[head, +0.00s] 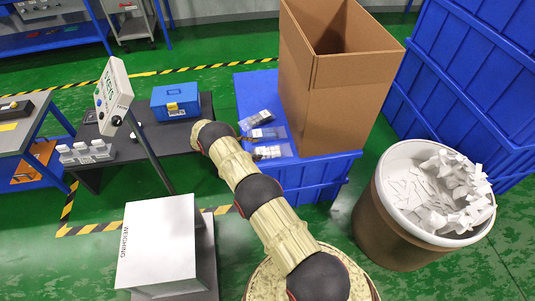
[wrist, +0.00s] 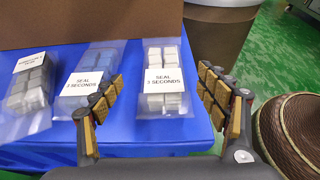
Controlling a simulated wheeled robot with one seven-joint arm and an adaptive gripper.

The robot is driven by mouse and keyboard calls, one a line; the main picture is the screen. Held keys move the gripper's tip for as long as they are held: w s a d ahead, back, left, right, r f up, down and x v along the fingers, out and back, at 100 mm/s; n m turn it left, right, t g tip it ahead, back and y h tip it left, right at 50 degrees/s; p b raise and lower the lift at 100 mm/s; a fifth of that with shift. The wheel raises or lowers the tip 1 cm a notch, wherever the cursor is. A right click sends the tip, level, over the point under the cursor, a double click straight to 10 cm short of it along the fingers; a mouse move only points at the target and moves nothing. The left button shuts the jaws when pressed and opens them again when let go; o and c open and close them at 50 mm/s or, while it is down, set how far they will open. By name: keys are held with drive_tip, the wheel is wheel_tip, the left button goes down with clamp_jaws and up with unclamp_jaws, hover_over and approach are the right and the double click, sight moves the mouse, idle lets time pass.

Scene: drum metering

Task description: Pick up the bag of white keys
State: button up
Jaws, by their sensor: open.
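The bag of white keys (wrist: 166,103) is a clear bag with a white label reading "SEAL 3 SECONDS". It lies on the blue crate (wrist: 150,138), rightmost of three bags in the wrist view. In the head view the white-key bag (head: 273,152) is the lowest of the three. My gripper (wrist: 160,82) is open and empty. Its fingers appear on either side of the white-key bag in the wrist view, and I cannot tell the height between them. The gripper is hidden behind my arm in the head view.
A bag of blue-grey keys (wrist: 92,85) and a bag of dark keys (wrist: 28,92) lie left of it. A tall open carton (head: 330,100) stands on the crate beside the bags. A drum of white scraps (head: 385,205) stands at the right. A weighing box (head: 157,245) is at lower left.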

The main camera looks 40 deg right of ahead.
sight(266, 150)
drive_tip(key=b+x, duration=0.1)
drive_tip(key=x, duration=0.2)
drive_tip(key=b+x, duration=0.1)
drive_tip(key=x, duration=0.3)
drive_tip(key=shift+s, duration=0.35)
drive_tip(key=shift+c, duration=0.3)
drive_tip(key=c, duration=1.3)
